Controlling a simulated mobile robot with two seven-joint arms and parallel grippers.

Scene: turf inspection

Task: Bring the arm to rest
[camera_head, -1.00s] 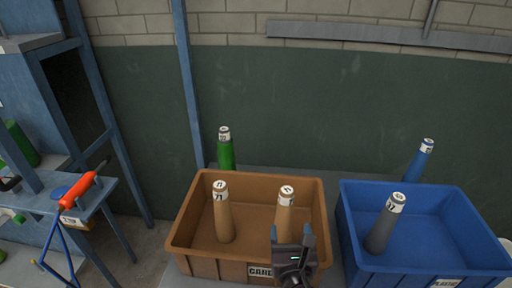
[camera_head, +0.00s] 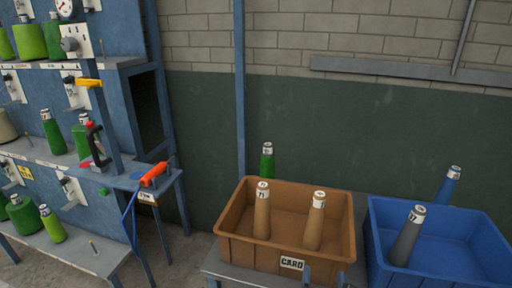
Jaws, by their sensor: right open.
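My right gripper (camera_head: 322,277) shows only as its finger tips at the bottom edge, in front of the brown bin's near wall. It is open, with nothing seen between the fingers; the rest of it is below the picture. My left gripper is not in view. The brown bin (camera_head: 232,240), labelled CARD, stands on a grey table and holds two tan bottles (camera_head: 262,215) (camera_head: 314,225), which lean inside it.
A blue bin (camera_head: 376,245) at the right holds a grey bottle (camera_head: 408,240). A blue bottle (camera_head: 447,187) and a green bottle (camera_head: 267,162) stand behind the bins. At left, a blue rack (camera_head: 130,100) carries several green bottles and an orange-handled tool (camera_head: 154,174).

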